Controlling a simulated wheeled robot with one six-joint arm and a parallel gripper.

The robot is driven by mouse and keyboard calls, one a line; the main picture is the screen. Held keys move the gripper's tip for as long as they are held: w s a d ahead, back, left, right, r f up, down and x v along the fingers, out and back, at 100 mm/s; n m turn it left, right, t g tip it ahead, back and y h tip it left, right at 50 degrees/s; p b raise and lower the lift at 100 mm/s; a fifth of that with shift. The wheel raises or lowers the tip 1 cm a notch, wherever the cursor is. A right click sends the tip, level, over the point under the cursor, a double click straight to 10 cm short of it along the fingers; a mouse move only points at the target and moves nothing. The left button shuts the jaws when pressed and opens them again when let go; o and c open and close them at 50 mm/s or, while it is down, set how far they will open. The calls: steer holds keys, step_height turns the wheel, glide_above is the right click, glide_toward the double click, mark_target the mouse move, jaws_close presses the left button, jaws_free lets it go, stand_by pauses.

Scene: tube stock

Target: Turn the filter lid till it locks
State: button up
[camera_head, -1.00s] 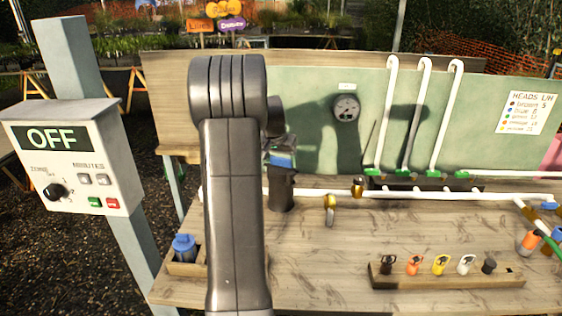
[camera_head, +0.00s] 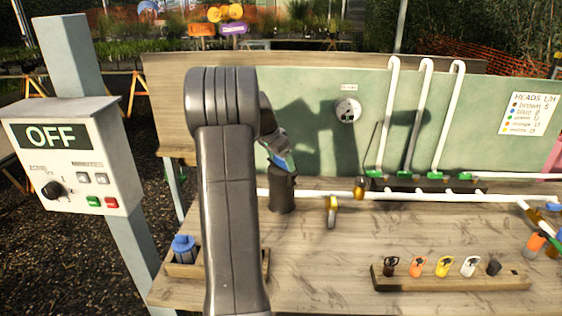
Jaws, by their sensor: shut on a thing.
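The filter (camera_head: 283,193) is a dark upright cylinder on the wooden bench, beside the white pipe. My gripper (camera_head: 281,165) is at its top, partly hidden behind my own arm, and is shut on the filter lid. A blue piece shows at the fingers; I cannot tell whether it belongs to the lid or the gripper. The gripper looks tilted over the filter. The lid's edge and any lock marks are too small or hidden to make out.
A blue-topped part (camera_head: 184,247) sits in a wooden box at the bench's left. A rack (camera_head: 450,282) of coloured heads lies at the front right. A control box (camera_head: 70,160) reading OFF is at left.

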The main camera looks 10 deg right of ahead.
steer(key=shift+s+f, duration=0.15)
steer(key=shift+f, duration=0.2)
